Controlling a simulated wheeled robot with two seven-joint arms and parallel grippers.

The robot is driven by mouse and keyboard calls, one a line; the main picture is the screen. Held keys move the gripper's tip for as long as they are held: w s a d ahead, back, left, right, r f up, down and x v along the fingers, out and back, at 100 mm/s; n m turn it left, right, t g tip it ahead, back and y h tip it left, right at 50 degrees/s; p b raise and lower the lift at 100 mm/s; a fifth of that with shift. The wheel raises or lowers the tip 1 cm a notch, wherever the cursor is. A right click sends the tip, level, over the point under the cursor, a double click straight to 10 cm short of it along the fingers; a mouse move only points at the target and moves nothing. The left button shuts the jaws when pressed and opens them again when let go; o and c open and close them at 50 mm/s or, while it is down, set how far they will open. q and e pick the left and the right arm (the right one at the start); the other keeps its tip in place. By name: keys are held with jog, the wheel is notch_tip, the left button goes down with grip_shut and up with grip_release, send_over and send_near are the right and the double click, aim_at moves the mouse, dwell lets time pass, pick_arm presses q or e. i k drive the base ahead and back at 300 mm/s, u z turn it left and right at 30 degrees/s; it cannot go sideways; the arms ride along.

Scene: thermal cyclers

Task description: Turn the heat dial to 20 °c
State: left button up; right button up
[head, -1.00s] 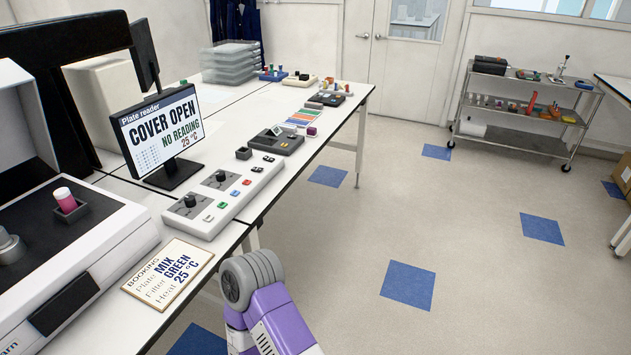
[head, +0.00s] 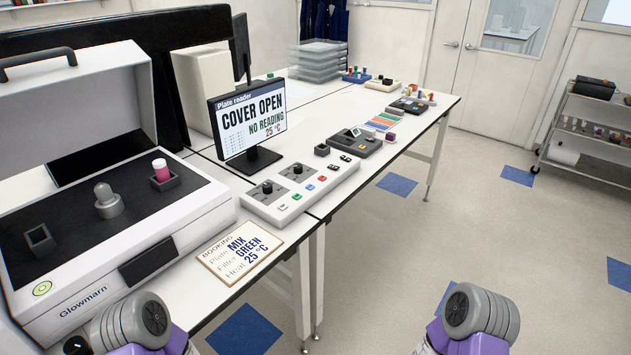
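A white control panel (head: 305,189) lies on the bench in front of the screen. It carries two black dials, a nearer one (head: 267,188) and a farther one (head: 297,170). Their labels and pointer positions are too small to read, so I cannot tell which is the heat dial. The plate reader screen (head: 248,120) reads COVER OPEN, NO READING, 25 °C. A booking card (head: 239,252) reads Plate MIX, Filter GREEN, Heat 25 °C. Purple and grey parts of my two arms show at the bottom edge, apart from the panel. Neither gripper's fingers are in view.
The Glowmarn reader (head: 140,255) stands open at the left, with a pink-filled, white-capped vial (head: 160,168) in a holder. Small coloured buttons sit along the panel's front. A grey device (head: 360,143) lies beyond it. The floor right of the bench (head: 400,240) is clear.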

aim_at(298, 168)
jog(key=z, duration=1.2)
jog(key=i, duration=2.8)
jog(key=u, duration=2.8)
